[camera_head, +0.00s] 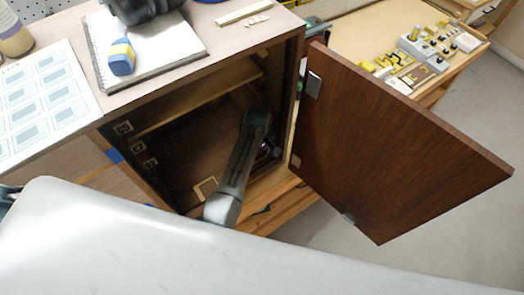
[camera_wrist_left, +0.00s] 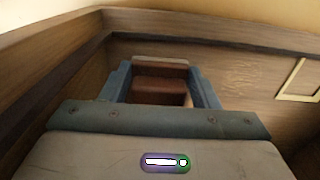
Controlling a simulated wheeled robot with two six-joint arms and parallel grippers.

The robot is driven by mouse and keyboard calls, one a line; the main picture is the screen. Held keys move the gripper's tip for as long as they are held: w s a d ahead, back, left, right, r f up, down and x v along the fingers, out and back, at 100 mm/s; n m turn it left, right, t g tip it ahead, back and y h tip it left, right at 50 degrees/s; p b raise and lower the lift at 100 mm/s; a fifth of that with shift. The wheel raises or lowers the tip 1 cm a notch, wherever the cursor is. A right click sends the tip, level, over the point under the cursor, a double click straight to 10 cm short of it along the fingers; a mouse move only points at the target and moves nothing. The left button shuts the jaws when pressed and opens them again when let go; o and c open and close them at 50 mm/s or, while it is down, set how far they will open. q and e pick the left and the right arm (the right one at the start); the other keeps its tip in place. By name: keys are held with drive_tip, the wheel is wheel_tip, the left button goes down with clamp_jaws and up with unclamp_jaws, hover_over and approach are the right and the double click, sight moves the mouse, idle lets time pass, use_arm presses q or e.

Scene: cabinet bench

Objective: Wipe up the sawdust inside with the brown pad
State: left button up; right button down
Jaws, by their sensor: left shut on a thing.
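The brown pad (camera_wrist_left: 160,88) is held between the blue fingers of my left gripper (camera_wrist_left: 162,75) in the left wrist view. In the head view my left arm reaches into the open cabinet (camera_head: 180,165), and the gripper (camera_head: 267,148) is by its right inner side; the pad cannot be made out there. Pale sawdust (camera_wrist_left: 237,76) lies on the brown surface inside, right of the pad and apart from it in the picture. Whether the pad touches that surface is unclear. My right gripper is not in view.
The cabinet door (camera_head: 400,140) stands wide open on the right. A shelf (camera_head: 200,95) crosses the inside above. A pale square outline (camera_head: 205,188) marks the floor.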

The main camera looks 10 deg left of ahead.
use_arm(q)
drive_tip(key=shift+s+a+f, duration=0.1)
drive_tip(key=shift+s+a, duration=2.05)
drive_tip(key=shift+s, duration=0.3)
drive_tip(key=shift+s+a, duration=2.15)
drive_tip(key=shift+s, duration=0.25)
drive_tip(key=shift+w+r, duration=0.1)
drive_tip(key=shift+r, duration=2.95)
wheel_tip(320, 180, up, 3)
